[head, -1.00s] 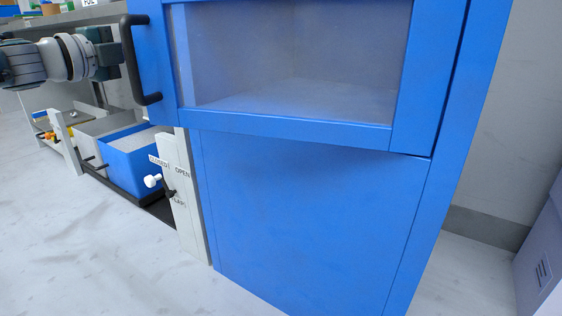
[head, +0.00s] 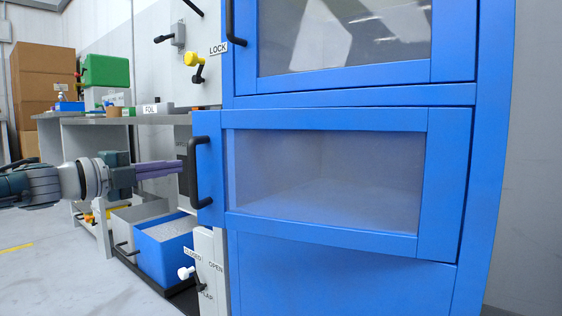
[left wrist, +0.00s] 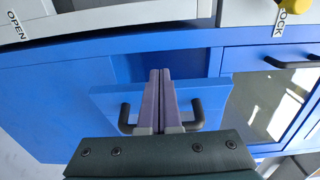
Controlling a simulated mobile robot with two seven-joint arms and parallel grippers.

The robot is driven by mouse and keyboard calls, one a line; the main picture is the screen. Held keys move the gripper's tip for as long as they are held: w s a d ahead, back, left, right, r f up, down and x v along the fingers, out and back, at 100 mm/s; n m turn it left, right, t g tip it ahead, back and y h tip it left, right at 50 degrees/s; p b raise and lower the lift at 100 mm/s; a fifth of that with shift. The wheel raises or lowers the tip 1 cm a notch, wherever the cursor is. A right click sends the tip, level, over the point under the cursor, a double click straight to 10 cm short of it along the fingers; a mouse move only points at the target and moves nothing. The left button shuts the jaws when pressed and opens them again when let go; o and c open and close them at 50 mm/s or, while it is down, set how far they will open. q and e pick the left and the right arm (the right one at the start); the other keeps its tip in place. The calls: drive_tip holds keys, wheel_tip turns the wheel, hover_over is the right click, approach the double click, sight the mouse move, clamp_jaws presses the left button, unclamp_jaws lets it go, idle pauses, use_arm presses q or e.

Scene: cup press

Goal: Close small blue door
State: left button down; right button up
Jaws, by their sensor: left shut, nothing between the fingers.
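The small blue door (head: 322,225) has a clear window and a black handle (head: 197,172) at its left edge. It stands a little ajar, its handle side jutting out past the cabinet frame. The handle also shows in the left wrist view (left wrist: 196,116), on both sides of my fingers. My left gripper (head: 181,168) is shut and empty, its purple fingers pointing right, close to the door's handle edge. In the left wrist view the closed fingers (left wrist: 160,74) overlap the door; contact cannot be told. My right gripper is not in view.
A larger blue windowed door (head: 350,72) with a black handle is above. A yellow knob (head: 191,59) sits by the LOCK label. A blue bin (head: 165,245) and a white knob (head: 185,273) are below left. A grey shelf (head: 120,119) stands behind my arm.

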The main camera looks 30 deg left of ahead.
use_arm(q)
drive_tip(key=s+a+p, duration=0.1)
drive_tip(key=s+a, duration=0.2)
drive_tip(key=d+f+n+g+y+p, duration=0.2)
drive_tip(key=d+f+n+y, duration=0.2)
drive_tip(key=d+f+n, duration=0.45)
drive_tip(key=shift+m+t, duration=0.3)
drive_tip(key=shift+m, duration=0.65)
drive_tip(key=s+d+r+p, duration=0.1)
drive_tip(key=d+r, duration=0.1)
drive_tip(key=s+d+r+p, duration=0.2)
drive_tip(key=shift+s+r, duration=0.1)
drive_tip(key=s+a+r+m+t+y+p, duration=0.1)
drive_tip(key=s+r+m+p, duration=0.25)
drive_tip(key=s+r, duration=0.35)
drive_tip(key=b, duration=0.3)
approach(198, 153)
drive_tip(key=x, duration=0.6)
drive_tip(key=shift+w+a, duration=0.1)
drive_tip(key=shift+w, duration=0.3)
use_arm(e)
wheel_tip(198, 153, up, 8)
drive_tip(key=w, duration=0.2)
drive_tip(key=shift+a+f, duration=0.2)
